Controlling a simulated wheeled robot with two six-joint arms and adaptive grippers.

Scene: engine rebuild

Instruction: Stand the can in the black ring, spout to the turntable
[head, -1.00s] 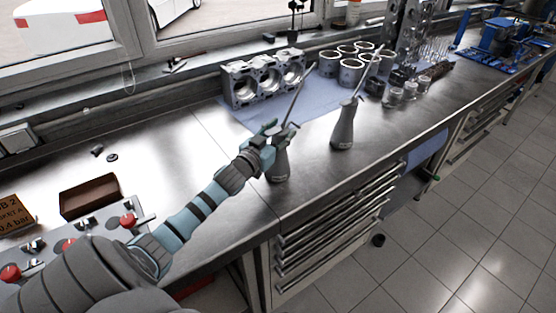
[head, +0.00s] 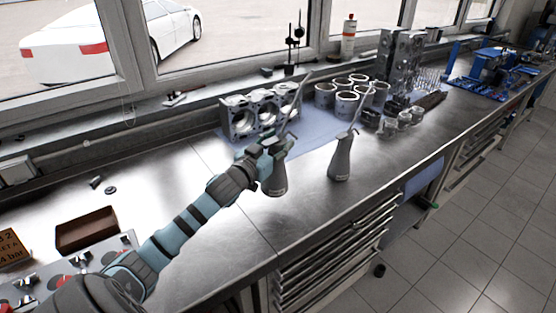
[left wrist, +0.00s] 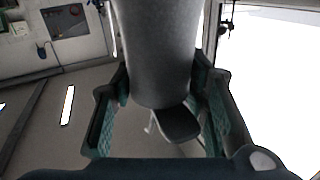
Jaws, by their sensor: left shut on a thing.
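My left gripper (head: 268,150) is shut on a grey oil can (head: 275,181) with a long thin spout that points up and slightly right. The can is close to upright and looks held a little above the bench. In the left wrist view its grey body (left wrist: 158,50) sits between the two fingers (left wrist: 163,110). A second, similar can (head: 341,160) stands to the right on the bench. I cannot make out the turntable. My right gripper is not in view.
An engine block (head: 245,120) and several cylinder liners (head: 347,103) stand on a blue mat behind the cans. A brown box (head: 86,232) and a panel with red knobs are at the left.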

